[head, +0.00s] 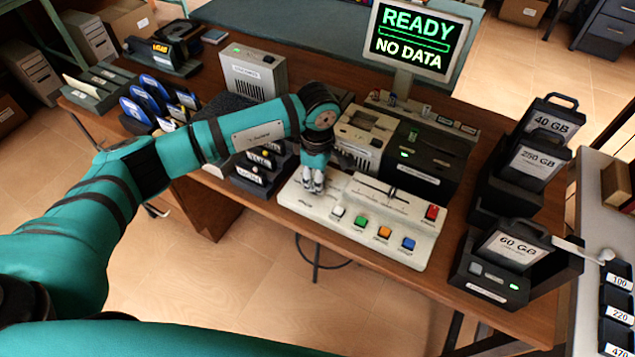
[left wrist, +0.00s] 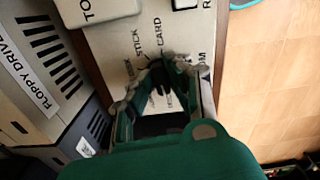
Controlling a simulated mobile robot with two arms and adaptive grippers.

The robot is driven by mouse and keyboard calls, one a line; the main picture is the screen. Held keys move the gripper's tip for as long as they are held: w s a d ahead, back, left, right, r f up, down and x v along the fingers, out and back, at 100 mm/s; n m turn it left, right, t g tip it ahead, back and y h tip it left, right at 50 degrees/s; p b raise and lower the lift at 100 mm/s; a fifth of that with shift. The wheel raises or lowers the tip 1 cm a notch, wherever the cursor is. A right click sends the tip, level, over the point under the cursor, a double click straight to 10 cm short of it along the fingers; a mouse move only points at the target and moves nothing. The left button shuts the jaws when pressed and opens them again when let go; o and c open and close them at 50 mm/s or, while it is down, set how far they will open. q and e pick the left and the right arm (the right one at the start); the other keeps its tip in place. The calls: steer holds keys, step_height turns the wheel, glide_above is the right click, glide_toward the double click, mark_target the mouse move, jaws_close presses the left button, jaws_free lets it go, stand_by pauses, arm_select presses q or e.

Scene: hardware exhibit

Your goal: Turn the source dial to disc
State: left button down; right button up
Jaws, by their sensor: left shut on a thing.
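The cream control panel (head: 390,208) lies on the wooden desk. The source dial sits at its left end and is mostly hidden under my left gripper (head: 313,184) in the head view. In the left wrist view, my left gripper (left wrist: 157,82) points down at the panel with its fingers shut on the dark dial (left wrist: 158,72). Printed labels fan out around the dial. I can read STICK and CARD, and one ending in OM. The fingers cover other labels, and I cannot tell which one the dial points to. My right gripper is not in view.
Right of the dial, the panel carries a slider (head: 380,192), coloured buttons (head: 360,221) and a red switch (head: 432,213). A monitor (head: 418,40) behind reads READY, NO DATA. Drive units (head: 365,130) stand close behind the panel. Docked drives (head: 512,245) stand at right.

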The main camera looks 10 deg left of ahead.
arm_select(q)
steer(key=shift+n, duration=0.3)
steer(key=c, duration=1.3)
jaws_free()
step_height(320, 180, up, 12)
steer(key=shift+r, duration=0.1)
